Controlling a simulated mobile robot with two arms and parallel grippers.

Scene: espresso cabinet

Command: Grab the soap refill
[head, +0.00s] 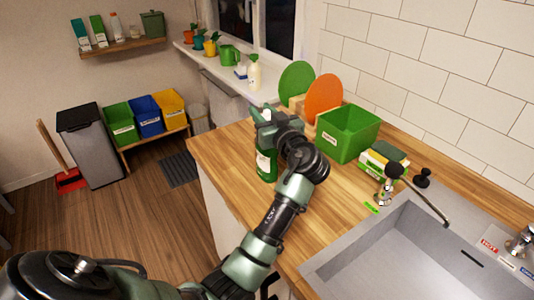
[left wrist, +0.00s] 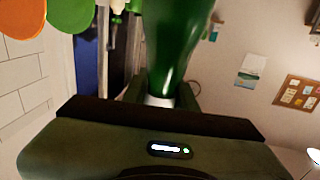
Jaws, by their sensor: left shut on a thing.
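The soap refill appears as a green bottle (head: 265,164) with a pale label, near the left edge of the wooden counter. My left gripper (head: 265,120) is shut around its upper part, and the gripper hides the top. In the left wrist view the green bottle (left wrist: 178,45) stands out between the jaws, with a white band (left wrist: 160,101) close to the gripper. I cannot tell whether its base touches the counter. My right gripper is not in view.
A green bin (head: 346,134) stands right of the gripper, with green (head: 296,78) and orange (head: 323,95) round boards behind. A sponge stack (head: 383,160) and sink (head: 425,250) lie further right. A cream pump bottle (head: 254,72) stands on the windowsill. Bare counter lies around the bottle.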

